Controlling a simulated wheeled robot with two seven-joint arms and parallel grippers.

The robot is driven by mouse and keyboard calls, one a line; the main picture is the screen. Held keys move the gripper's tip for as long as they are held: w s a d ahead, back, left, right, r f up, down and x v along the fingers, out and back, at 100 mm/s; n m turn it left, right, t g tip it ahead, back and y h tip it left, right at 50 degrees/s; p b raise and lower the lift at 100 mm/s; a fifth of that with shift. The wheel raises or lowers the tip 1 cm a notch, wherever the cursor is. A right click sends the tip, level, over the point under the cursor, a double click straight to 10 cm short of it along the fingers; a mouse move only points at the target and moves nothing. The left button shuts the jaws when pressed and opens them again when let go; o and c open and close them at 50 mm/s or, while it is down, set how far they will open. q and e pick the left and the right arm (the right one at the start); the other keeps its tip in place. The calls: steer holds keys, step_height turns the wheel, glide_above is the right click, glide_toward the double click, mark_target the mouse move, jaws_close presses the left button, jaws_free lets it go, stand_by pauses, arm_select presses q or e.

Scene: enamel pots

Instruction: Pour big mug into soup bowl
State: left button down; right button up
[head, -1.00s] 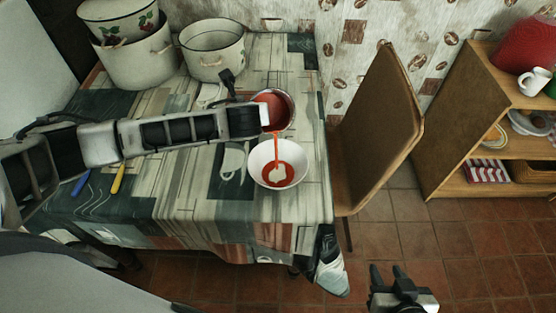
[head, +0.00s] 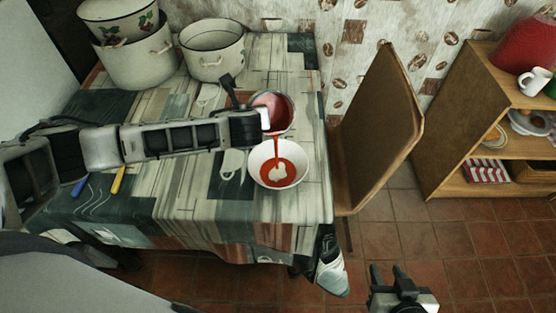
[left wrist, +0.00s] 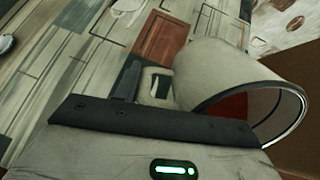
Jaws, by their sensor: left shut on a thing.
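The big mug (head: 283,103) is tilted over the soup bowl in the head view, and a thin red stream runs from its rim into the bowl. The white soup bowl (head: 259,156) stands on the table with red liquid around a pale patch at its bottom. My left gripper (head: 262,119) is shut on the mug at its left side. In the left wrist view the mug (left wrist: 215,75) shows pale outside, with red inside its dark rim. My right gripper (head: 387,275) hangs over the floor, away from the table, its two fingers apart and empty.
Enamel pots (head: 212,62) stand at the back left of the table. A blue item (head: 79,187) and a yellow item (head: 118,180) lie at the left. A chair (head: 385,130) is close to the table's right edge. A wooden shelf (head: 450,130) stands further right.

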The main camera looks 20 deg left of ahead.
arm_select(q)
steer(key=shift+t+b, duration=0.3)
steer(key=shift+b, duration=0.05)
arm_select(e)
steer(key=shift+f, duration=0.2)
stand_by(0.5)
arm_select(q)
steer(key=shift+y+b, duration=0.3)
steer(key=shift+b, duration=0.05)
arm_select(e)
steer(key=shift+w+a, duration=0.15)
arm_select(q)
steer(key=shift+s+d+f+t+b, duration=0.15)
steer(key=shift+t+b, duration=0.55)
steer(key=shift+b, duration=0.75)
arm_select(e)
steer(key=shift+a+f, duration=0.2)
steer(key=shift+f, duration=0.6)
